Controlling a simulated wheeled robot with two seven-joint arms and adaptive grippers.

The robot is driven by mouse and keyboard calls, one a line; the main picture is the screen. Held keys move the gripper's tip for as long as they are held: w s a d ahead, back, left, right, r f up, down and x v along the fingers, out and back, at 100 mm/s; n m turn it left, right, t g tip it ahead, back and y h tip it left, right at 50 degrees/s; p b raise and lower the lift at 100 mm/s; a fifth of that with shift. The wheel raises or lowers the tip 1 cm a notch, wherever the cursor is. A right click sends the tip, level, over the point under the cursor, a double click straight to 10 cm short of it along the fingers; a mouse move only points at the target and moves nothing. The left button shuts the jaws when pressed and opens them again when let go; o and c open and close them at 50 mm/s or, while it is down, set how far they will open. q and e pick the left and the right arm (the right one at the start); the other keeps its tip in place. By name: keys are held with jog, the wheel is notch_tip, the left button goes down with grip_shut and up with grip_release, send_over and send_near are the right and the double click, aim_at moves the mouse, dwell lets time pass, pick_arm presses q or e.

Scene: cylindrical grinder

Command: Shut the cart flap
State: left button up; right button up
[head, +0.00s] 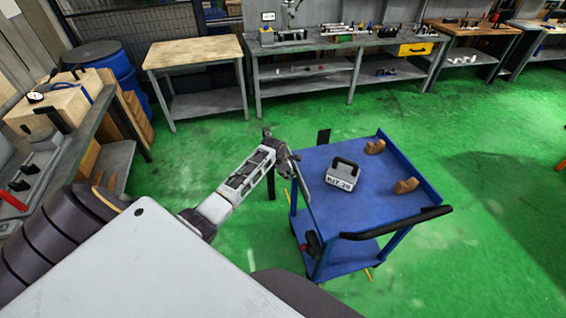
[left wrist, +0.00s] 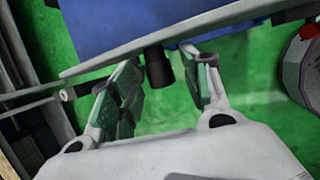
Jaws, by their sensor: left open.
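The blue cart (head: 325,205) stands right of centre in the head view, with a black push handle (head: 397,224) at its near edge. A thin grey strip (head: 303,186) runs along its left side and looks like the flap's edge; how far the flap is swung is unclear. My left gripper (head: 284,152) is at the cart's far left corner. In the left wrist view my open left gripper (left wrist: 165,60) has a black cylindrical knob (left wrist: 158,70) between its fingers, below a long grey strip (left wrist: 225,22). Contact cannot be told. My right gripper is out of view.
A grey block with a black handle (head: 342,173) and two brown wooden pieces (head: 374,147) (head: 406,185) lie on the cart top. A wooden-topped table (head: 195,52) and workbenches line the back. Green floor (head: 490,200) is free right of the cart.

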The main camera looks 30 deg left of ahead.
pick_arm(q)
jog(key=v, duration=1)
jog(key=shift+r, duration=0.35)
jog(key=shift+s, duration=0.15)
dwell(0.4)
jog(key=s+d+f+m+g+b, duration=0.15)
jog(key=s+f+m, duration=0.4)
jog(key=f, duration=0.65)
jog(key=s+d+f+m, duration=0.2)
jog(key=s+f+m, duration=0.35)
jog(key=f, duration=0.75)
jog(key=s+d+f+m+g+b, duration=0.1)
jog(key=s+f+m, duration=0.2)
jog(key=s+f, duration=0.65)
jog(key=s+d+f+m, duration=0.3)
jog(key=s+f+m, duration=0.2)
jog(key=s, duration=0.5)
jog(key=s+d+f+m+g+b, duration=0.1)
jog(key=s+d+f+m, duration=0.2)
jog(key=s+f+m, duration=0.2)
jog(key=s+d+f+m, duration=0.3)
jog(key=s+f+m, duration=0.3)
jog(key=s, duration=1.1)
notch_tip(320, 180, down, 5)
jog(key=shift+s+r+b, duration=0.1)
jog(key=shift+s+b, duration=0.1)
jog(key=shift+b, duration=0.1)
jog(key=shift+d+g, duration=0.1)
jog(key=shift+g, duration=0.15)
